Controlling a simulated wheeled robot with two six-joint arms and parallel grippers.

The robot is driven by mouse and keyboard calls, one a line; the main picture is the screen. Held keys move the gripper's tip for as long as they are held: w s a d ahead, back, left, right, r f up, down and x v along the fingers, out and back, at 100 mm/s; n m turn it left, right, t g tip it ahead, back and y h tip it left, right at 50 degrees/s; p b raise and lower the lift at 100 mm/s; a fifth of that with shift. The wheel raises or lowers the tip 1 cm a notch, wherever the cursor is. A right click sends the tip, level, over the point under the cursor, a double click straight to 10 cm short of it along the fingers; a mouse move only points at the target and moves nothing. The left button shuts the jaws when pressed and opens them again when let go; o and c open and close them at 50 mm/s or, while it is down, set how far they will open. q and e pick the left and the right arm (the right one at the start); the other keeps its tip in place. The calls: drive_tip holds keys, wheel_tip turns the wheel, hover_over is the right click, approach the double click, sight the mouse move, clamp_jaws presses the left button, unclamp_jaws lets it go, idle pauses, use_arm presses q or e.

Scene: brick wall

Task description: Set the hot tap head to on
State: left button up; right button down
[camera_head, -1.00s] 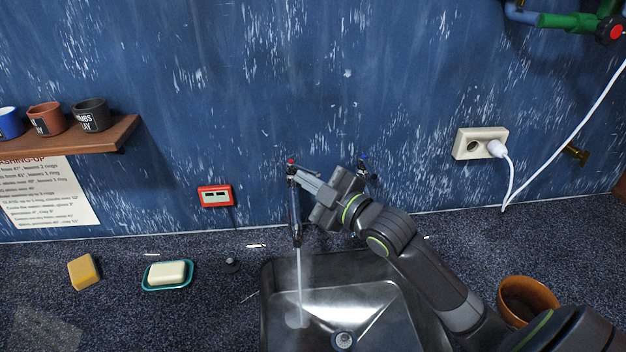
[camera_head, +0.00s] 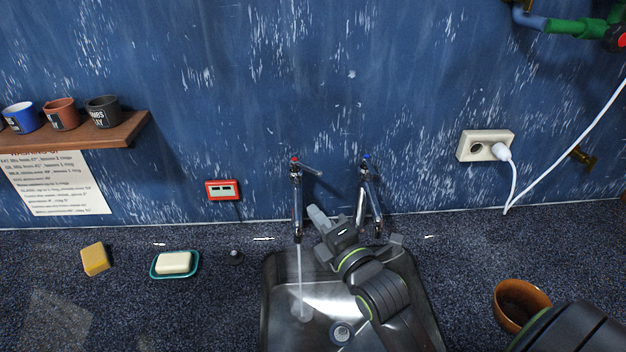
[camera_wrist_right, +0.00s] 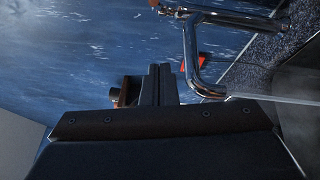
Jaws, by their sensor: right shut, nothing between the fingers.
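The hot tap, marked red, has its head (camera_head: 296,161) on the blue wall, with its lever pointing to the right. Its chrome spout (camera_head: 297,205) runs water (camera_head: 300,270) down into the sink. The cold tap (camera_head: 367,190), marked blue, stands to its right, and no water shows from it. My right gripper (camera_head: 314,212) is shut and empty, below and right of the hot tap head and apart from its lever. In the right wrist view the shut fingers (camera_wrist_right: 160,75) are beside the chrome spout pipe (camera_wrist_right: 192,60). My left gripper is not in view.
The metal sink (camera_head: 272,310) lies under the taps. A soap dish (camera_head: 192,271), a yellow sponge (camera_head: 95,259) and a brown pot (camera_head: 549,298) stand on the counter. A shelf (camera_head: 125,131) holds several cups. A socket (camera_head: 472,146) with a plugged white cable is on the right wall.

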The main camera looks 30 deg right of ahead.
sight(319, 176)
drive_tip(key=w+p, duration=0.1)
drive_tip(key=w, duration=0.4)
drive_tip(key=w+p, duration=0.1)
drive_tip(key=w, duration=0.2)
drive_tip(key=shift+r+p, duration=0.3)
drive_tip(key=shift+r, duration=0.05)
drive_tip(key=shift+w+d+r+p, duration=0.15)
drive_tip(key=shift+d+p, duration=0.3)
drive_tip(key=shift+d, duration=0.5)
drive_tip(key=shift+w+d+r+p, duration=0.15)
drive_tip(key=shift+d+p, duration=0.3)
drive_tip(key=shift+d, duration=0.45)
drive_tip(key=shift+d+f, duration=0.1)
drive_tip(key=shift+d, duration=0.45)
drive_tip(key=shift+w+d, duration=0.1)
drive_tip(key=shift+d, duration=0.55)
drive_tip(key=shift+w+d, duration=0.2)
drive_tip(key=shift+d, duration=0.45)
drive_tip(key=shift+w+d, duration=0.2)
drive_tip(key=shift+d, duration=0.4)
